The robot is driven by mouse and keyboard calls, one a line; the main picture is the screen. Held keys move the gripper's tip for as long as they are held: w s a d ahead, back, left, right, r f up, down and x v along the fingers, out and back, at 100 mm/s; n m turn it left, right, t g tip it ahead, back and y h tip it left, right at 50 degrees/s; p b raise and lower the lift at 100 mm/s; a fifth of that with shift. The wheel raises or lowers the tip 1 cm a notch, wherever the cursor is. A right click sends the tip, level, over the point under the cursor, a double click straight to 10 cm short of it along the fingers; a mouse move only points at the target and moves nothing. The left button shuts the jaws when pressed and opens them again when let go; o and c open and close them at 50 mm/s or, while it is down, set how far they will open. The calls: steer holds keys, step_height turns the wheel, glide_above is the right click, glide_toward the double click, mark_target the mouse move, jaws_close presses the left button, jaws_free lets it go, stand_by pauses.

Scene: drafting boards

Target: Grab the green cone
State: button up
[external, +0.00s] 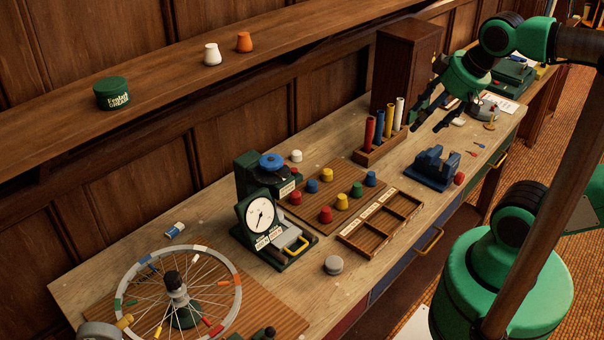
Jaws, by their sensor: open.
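A small green cone (357,188) with a blunt top stands upright on a ribbed wooden board (322,177) on the workbench. A blue cone (371,179) stands behind it to the right, and a yellow cone (342,201) in front of it to the left. Several more red, blue and yellow ones share the board. My gripper (428,127) is open and empty, above the bench to the right of the cone and well apart from it. Nothing hides the green cone.
A rack of coloured tubes (381,146) and a dark cabinet (404,65) stand behind. A wooden divided tray (380,222), a blue vise-like block (437,167) and a dial gauge machine (262,217) surround the board. A spoked wheel (178,290) lies front left.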

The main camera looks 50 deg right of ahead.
steer(key=shift+w, duration=0.1)
steer(key=n+g+p, duration=0.6)
steer(key=n, duration=0.2)
glide_above(357, 184)
step_height(357, 184, down, 23)
steer(key=shift+f+b, duration=0.4)
steer(key=shift+f, duration=3.85)
